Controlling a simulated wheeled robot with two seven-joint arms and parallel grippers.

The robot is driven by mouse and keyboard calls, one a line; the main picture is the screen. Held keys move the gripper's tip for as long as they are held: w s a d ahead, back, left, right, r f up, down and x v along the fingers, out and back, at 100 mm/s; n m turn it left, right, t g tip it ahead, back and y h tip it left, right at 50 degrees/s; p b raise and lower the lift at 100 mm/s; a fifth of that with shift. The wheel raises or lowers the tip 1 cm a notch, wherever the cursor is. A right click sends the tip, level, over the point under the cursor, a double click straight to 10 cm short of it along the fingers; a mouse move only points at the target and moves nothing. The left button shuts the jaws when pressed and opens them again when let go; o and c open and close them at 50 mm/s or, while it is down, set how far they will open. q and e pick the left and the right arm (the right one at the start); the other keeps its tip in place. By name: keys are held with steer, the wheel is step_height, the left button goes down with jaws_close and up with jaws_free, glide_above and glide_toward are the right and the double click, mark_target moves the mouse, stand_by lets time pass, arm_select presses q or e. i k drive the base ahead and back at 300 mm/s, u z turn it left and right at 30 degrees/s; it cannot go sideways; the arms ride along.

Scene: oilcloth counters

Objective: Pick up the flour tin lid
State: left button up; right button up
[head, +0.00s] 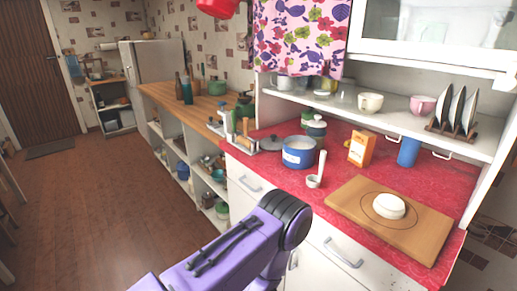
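I cannot tell for certain which thing is the flour tin lid. A jar with a rounded grey lid (317,123) stands behind the blue pot (298,154) on the red counter. A flat dark lid (270,144) lies left of the pot. A purple arm of mine reaches in from the bottom, with its black joint in front of the white drawers. Neither of my grippers shows.
A wooden board (432,231) with white dough (389,206) lies at the counter's right front. A shelf (390,122) overhangs the back.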

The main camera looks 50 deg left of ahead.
mark_target(271, 143)
steer(key=u, duration=0.8)
steer(key=i, duration=0.15)
steer(key=u, duration=1.9)
steer(key=i, duration=1.95)
steer(key=z, duration=3.05)
